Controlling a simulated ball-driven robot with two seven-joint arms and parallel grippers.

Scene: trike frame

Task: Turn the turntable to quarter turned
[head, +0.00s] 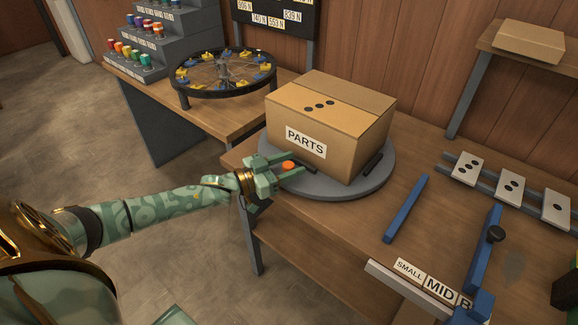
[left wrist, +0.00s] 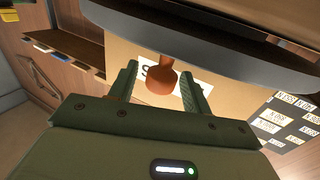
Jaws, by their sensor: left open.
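The turntable (head: 335,191) is a round grey disc on the wooden bench, with a cardboard box (head: 320,110) marked PARTS standing on it. Two dark bars lie at the disc's edge beside the box. An orange knob (head: 288,165) is at the disc's near left edge. My left gripper (head: 292,166) is open, with its fingers on either side of the knob. In the left wrist view the knob (left wrist: 160,86) shows between the two fingers, below the disc's grey rim (left wrist: 205,58); I cannot tell whether they touch it. My right gripper is not in view.
Blue rails (head: 405,208) and a rack of dotted white plates (head: 510,188) lie on the bench to the right. A ring (head: 222,92) with yellow and blue pieces stands on the table behind left. Open floor (head: 60,120) lies at left.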

